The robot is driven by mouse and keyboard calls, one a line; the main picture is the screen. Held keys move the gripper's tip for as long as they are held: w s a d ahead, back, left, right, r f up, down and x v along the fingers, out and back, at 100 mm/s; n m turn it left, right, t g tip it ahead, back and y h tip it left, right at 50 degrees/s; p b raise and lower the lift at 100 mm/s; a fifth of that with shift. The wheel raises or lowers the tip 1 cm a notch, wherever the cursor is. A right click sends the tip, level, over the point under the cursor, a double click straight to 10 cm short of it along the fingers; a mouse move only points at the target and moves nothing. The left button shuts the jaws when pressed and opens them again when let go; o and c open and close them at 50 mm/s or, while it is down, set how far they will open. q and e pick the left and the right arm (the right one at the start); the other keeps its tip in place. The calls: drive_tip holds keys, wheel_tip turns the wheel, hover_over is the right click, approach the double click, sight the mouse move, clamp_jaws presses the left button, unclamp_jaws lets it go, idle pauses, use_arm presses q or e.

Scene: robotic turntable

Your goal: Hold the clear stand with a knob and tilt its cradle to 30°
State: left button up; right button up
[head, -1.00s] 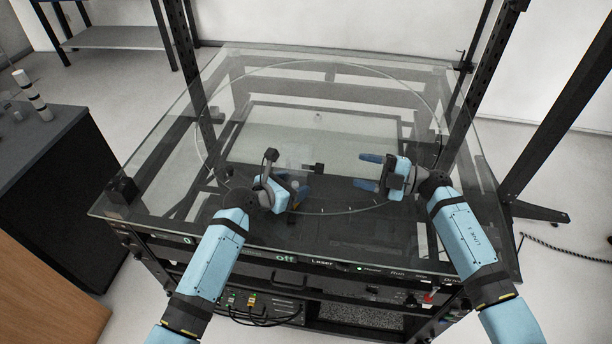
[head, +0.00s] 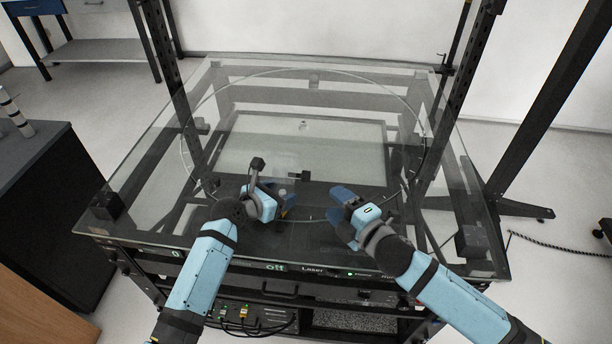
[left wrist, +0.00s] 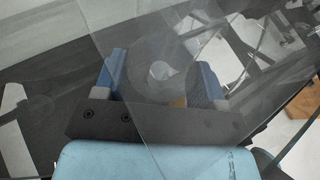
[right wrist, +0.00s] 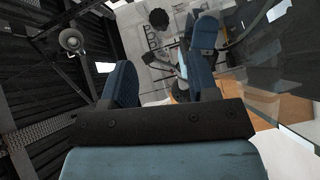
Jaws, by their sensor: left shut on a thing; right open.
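The clear stand (head: 288,163) is see-through and faint in the head view, standing on the glass table near its front middle. A small black block (head: 305,176) shows at its right side; whether this is the knob I cannot tell. My left gripper (head: 286,203) is shut on the stand's lower part. In the left wrist view a clear plate with a grey disc (left wrist: 143,72) lies across the fingers (left wrist: 161,80). My right gripper (head: 336,207) is open and empty, right of the stand and apart from it. The cradle's angle cannot be read.
The glass table (head: 225,85) carries a large thin ring outline. A small black block (head: 106,206) sits at its left corner. Dark frame posts (head: 459,110) rise at the back and right. A dark cabinet (head: 45,190) stands left. The glass behind the stand is clear.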

sight(306, 177)
drive_tip(key=x, duration=1.1)
drive_tip(key=shift+w+a+r, duration=0.1)
drive_tip(key=shift+w+a, duration=0.05)
drive_tip(key=shift+w, duration=0.15)
